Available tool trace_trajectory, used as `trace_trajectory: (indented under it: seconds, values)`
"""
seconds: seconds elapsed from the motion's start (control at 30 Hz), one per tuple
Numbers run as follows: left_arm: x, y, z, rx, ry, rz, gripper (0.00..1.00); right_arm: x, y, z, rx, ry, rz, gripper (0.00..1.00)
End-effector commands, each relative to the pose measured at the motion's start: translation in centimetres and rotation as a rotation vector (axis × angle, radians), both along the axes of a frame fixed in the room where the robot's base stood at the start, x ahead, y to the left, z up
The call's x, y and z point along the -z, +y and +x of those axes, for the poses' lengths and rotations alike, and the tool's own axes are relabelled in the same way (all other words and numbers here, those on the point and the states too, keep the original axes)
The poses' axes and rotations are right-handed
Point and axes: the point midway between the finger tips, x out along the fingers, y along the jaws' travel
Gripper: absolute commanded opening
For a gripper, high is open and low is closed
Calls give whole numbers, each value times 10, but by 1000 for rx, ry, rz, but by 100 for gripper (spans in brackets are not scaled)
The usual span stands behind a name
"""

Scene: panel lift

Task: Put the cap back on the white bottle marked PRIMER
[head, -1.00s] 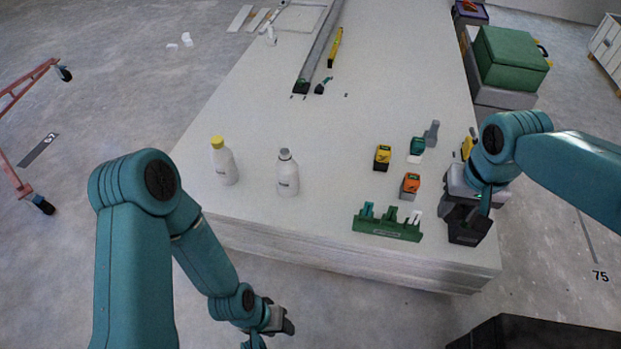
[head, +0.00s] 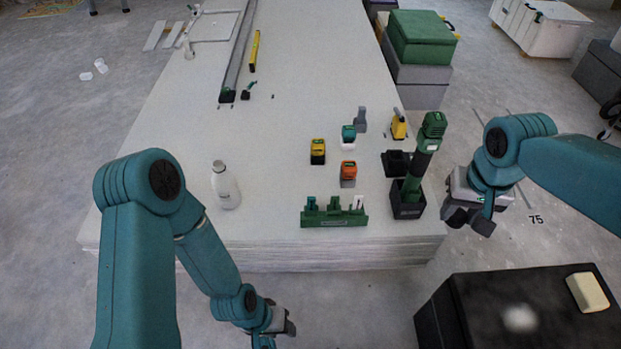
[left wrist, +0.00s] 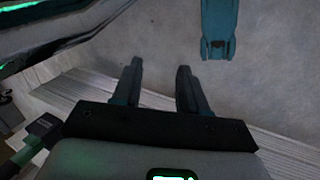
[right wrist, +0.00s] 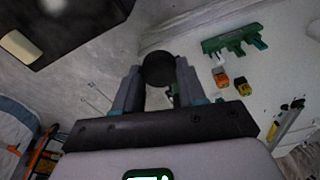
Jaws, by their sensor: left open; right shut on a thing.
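My right gripper (head: 468,218) is off the stack's right edge, far from the bottle. It is shut on a dark round thing (right wrist: 158,69), seen between its fingers in the right wrist view, which looks like a cap. My left gripper (head: 283,324) is low in front of the stack, open and empty in the left wrist view (left wrist: 158,90).
A green rack (head: 334,218) is at the front edge of the stack (head: 270,140). A black holder with a green tool (head: 408,205) stands between my right gripper and the bottle. Several small coloured items lie behind. A black case (head: 470,310) carries a cream block (head: 587,292).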

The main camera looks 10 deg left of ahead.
Motion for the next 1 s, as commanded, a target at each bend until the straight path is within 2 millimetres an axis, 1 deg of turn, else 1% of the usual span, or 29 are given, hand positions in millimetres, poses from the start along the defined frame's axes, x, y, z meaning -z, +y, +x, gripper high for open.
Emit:
trace_trajectory:
  seconds: [0.37, 0.4, 0.47, 0.5, 0.57, 0.6, 0.67, 0.7, 0.77, 0.8, 0.87, 0.9, 0.97, 1.0]
  values:
    - [0, 0, 0, 0, 0, 0, 43, 0, 6, 2, -12, 0, 1, 12]
    - [0, 0, 0, 0, 0, 0, 46, 0, 6, 3, -13, 0, 0, 12]
    - [0, 1, 1, -1, -4, 0, 65, 1, 6, 3, -15, 0, 0, 12]
    - [1, 2, 5, -4, -15, 0, 78, 2, 5, 3, -21, 1, 0, 12]
    - [3, 6, 17, -11, -50, 0, 98, 8, 2, 4, -40, 4, 0, 12]
    - [4, 11, 28, -17, -84, 0, 100, 13, -1, 6, -62, 7, 0, 12]
    - [6, 24, 52, -31, -161, 4, 100, 23, -8, 8, -109, 12, 0, 12]
    - [6, 35, 72, -41, -224, 9, 100, 31, -13, 10, -150, 14, 0, 12]
    - [5, 55, 105, -54, -332, 23, 100, 46, -23, 13, -219, 19, 1, 12]
    - [2, 71, 126, -59, -407, 37, 100, 55, -30, 14, -266, 21, 2, 12]
    - [-4, 97, 156, -67, -517, 63, 100, 70, -40, 16, -339, 23, 4, 12]
    - [-9, 115, 174, -70, -591, 83, 100, 80, -47, 17, -387, 23, 5, 12]
    - [-20, 144, 199, -69, -697, 119, 100, 95, -58, 18, -460, 23, 5, 12]
    - [-27, 164, 212, -66, -766, 146, 100, 105, -65, 19, -507, 21, 5, 12]
